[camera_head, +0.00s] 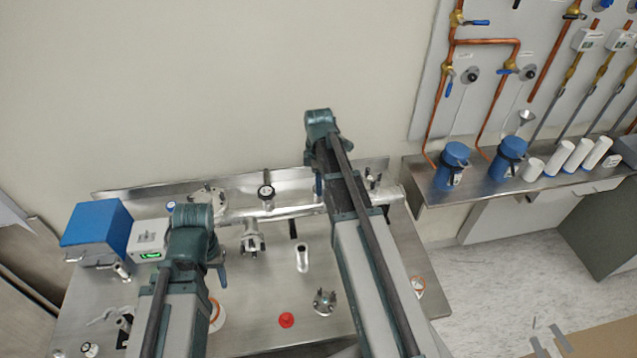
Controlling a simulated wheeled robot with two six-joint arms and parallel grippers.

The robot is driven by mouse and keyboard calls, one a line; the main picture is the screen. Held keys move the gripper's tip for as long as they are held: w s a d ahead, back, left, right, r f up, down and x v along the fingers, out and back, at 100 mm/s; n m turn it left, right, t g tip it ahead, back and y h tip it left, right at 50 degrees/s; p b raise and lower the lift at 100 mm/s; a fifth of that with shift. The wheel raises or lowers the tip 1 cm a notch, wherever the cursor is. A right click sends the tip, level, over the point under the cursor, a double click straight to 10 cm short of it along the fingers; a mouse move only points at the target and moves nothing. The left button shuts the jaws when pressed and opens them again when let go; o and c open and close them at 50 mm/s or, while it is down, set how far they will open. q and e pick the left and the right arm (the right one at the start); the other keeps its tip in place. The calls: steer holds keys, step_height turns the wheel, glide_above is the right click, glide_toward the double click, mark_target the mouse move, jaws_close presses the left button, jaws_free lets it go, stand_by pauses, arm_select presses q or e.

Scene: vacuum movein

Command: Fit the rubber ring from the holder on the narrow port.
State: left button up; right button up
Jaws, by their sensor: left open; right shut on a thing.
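A steel vacuum tube (280,212) runs along the back of the metal bench, with port fittings on it. I cannot tell which is the narrow port. A small pronged metal fitting (325,302) stands on the bench, and I cannot tell whether it is the holder. No rubber ring can be made out for certain. My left gripper (222,274) shows only in part beside its arm, open, low over the left of the bench. My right gripper (318,186) is mostly hidden by its arm near the back tube. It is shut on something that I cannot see.
A blue box (97,224) and a white unit with a green display (150,240) stand at the left. A red cap (286,320) lies at the front. A shelf at the right bears blue flasks (453,165) and white cylinders. My arms cover parts of the bench (265,285).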

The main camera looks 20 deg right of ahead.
steer(key=shift+f+b, duration=0.4)
steer(key=shift+b, duration=0.05)
stand_by(0.6)
steer(key=o, duration=1.2)
step_height(320, 180, up, 14)
steer(key=p, duration=1.4)
steer(key=shift+f, duration=0.15)
